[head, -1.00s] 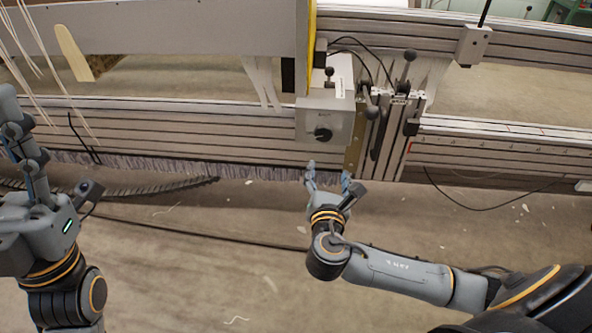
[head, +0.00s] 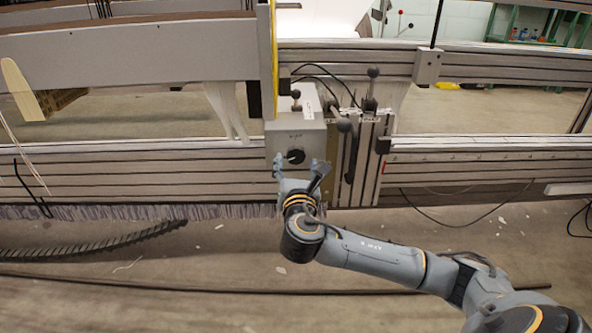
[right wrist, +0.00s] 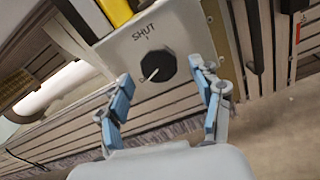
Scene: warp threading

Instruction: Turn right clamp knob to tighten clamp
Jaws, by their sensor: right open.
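The clamp knob (head: 295,155) is a round black dial on the front of a light grey box (head: 283,138). In the right wrist view the knob (right wrist: 158,66) has a white pointer line, and "SHUT" is printed above it on the box. The pointer aims down and left, away from the "SHUT" mark. My right gripper (head: 302,168) is just below and in front of the knob in the head view. In the right wrist view its blue-padded fingers (right wrist: 165,92) are spread, with the knob beyond and between them, apparently untouched. My left gripper is out of the head view.
Black ball-ended levers (head: 345,125) stand close to the right of the box. A yellow strip (head: 273,50) rises above it. Long slatted metal beams (head: 480,165) run across. The floor in front is mostly open.

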